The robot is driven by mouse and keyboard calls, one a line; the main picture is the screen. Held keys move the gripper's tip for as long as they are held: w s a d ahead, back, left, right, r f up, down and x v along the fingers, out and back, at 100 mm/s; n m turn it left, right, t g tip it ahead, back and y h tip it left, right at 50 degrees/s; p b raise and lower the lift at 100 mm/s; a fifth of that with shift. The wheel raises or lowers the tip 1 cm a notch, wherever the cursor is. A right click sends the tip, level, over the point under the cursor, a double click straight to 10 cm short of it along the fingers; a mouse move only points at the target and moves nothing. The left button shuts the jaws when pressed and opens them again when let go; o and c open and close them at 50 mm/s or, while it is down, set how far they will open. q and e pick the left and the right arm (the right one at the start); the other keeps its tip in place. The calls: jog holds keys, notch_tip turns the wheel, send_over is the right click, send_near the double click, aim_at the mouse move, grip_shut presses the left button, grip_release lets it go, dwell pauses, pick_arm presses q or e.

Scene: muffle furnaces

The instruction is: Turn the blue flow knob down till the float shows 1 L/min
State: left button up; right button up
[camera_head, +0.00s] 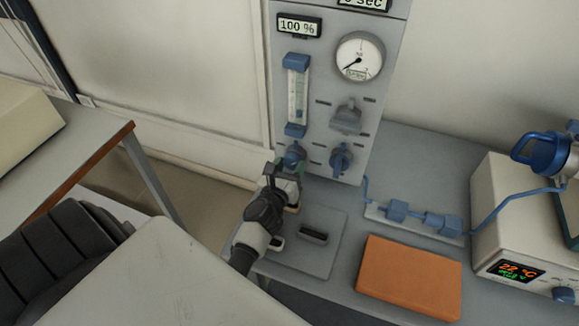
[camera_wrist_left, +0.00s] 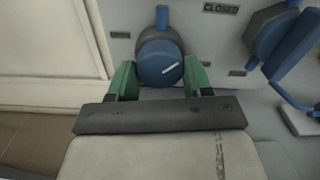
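The blue flow knob (camera_head: 293,155) sits low on the grey panel, below the flow tube (camera_head: 298,95) with its blue end caps. The float's level is too small to read. My left gripper (camera_head: 284,168) is at the knob. In the left wrist view, the round blue knob (camera_wrist_left: 160,68) with a white pointer line lies between the green fingers of my left gripper (camera_wrist_left: 160,75). Its line slants up to the right. Both fingers appear to touch the knob's sides, and the gripper looks shut on it. My right gripper is out of view.
Above are a round gauge (camera_head: 360,56) and a "100 %" display (camera_head: 299,26). An orange block (camera_head: 409,278) and blue tube fittings (camera_head: 420,215) lie on the bench.

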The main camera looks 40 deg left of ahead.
pick_arm(q)
jog(key=shift+c, duration=0.5)
jog(key=shift+m, duration=0.7)
jog(key=o, duration=0.9)
jog(key=shift+o, duration=0.2)
jog(key=shift+s, duration=0.15)
jog(key=b+v, duration=0.2)
jog(key=v, duration=0.7)
jog(key=shift+s+d+f, duration=0.15)
jog(key=shift+s, duration=0.1)
jog(key=shift+s+d, duration=0.1)
jog(key=shift+s, duration=0.4)
